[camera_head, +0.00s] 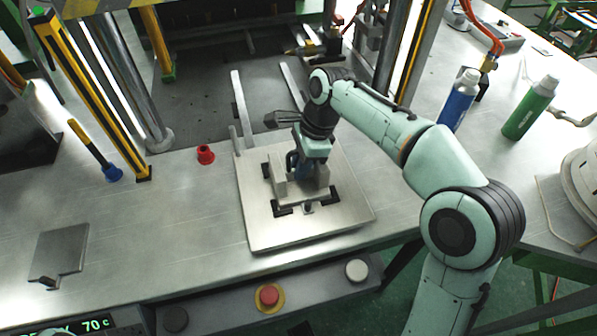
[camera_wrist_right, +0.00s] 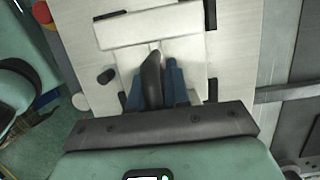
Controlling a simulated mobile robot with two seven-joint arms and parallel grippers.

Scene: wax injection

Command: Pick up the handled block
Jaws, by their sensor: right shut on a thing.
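The handled block (camera_head: 279,188) is a pale metal piece sitting on the square metal plate (camera_head: 262,232), between black corner brackets. My right gripper (camera_head: 300,168) reaches down over it from above, its fingers shut on the block. The gripped part is mostly hidden by the fingers. The block appears still seated on the plate.
A red knob (camera_head: 205,154) and a flat grey plate (camera_head: 62,250) lie on the bench to the left. Blue (camera_head: 458,101) and green (camera_head: 530,107) bottles stand at the right. Yellow-black posts (camera_head: 95,100) flank the press. A red button (camera_head: 268,296) is on the front panel.

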